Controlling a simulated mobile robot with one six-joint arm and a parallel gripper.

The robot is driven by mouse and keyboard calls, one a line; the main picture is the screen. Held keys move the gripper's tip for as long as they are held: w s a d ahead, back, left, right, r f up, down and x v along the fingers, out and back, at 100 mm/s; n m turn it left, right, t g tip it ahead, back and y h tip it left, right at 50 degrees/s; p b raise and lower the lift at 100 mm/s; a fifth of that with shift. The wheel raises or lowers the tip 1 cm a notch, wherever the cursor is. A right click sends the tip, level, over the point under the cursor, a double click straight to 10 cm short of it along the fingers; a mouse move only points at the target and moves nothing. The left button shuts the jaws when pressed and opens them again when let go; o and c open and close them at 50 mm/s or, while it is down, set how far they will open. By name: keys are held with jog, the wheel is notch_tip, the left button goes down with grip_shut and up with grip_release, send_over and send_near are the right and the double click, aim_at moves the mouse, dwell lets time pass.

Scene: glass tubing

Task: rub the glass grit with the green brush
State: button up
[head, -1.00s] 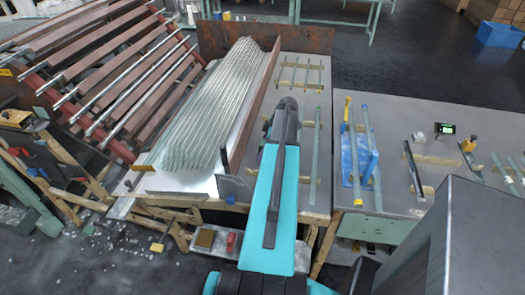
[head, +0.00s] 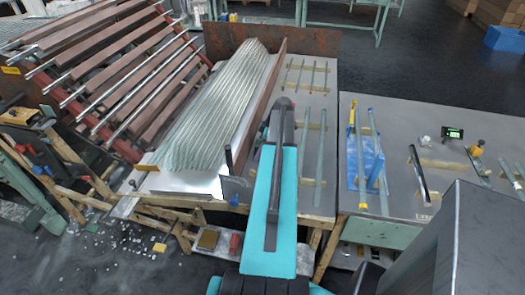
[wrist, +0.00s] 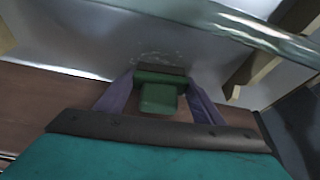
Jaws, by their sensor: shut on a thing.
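My gripper (wrist: 160,98) is shut on the green brush (wrist: 158,94), with one purple-grey finger on each side of it in the wrist view. The brush's dark bristle edge points toward a pale grey metal surface. Glass grit (wrist: 158,58) shows as a faint patch of whitish specks on that surface, just beyond the bristles. I cannot tell whether the bristles touch the surface. In the head view my teal arm reaches over the table, and the gripper, brush and grit are hidden.
A glass tube (wrist: 245,28) crosses the upper right of the wrist view, near a wooden support. A brown board (wrist: 45,100) lies below the brush. In the head view, a stack of glass tubes (head: 215,105) stands left of my arm, and a blue-wrapped stand (head: 370,160) stands right.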

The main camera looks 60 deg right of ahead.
jog(key=shift+w, duration=0.1)
dwell(0.3)
jog(key=shift+w+d+f, duration=0.1)
jog(key=shift+w+d, duration=0.05)
jog(key=shift+d, duration=0.4)
jog(key=shift+b, duration=0.3)
jog(key=shift+s+d, duration=0.2)
jog(key=shift+s, duration=0.45)
jog(key=shift+s+d, duration=0.2)
jog(key=shift+s, duration=0.5)
jog(key=shift+s+d, duration=0.2)
jog(key=shift+s, duration=0.45)
jog(key=shift+d, duration=0.1)
jog(key=shift+w+d+b, duration=0.3)
jog(key=shift+d+b, duration=0.05)
jog(key=shift+d, duration=0.2)
jog(key=shift+r, duration=0.2)
jog(key=shift+w+a, duration=0.1)
jog(key=shift+w, duration=0.05)
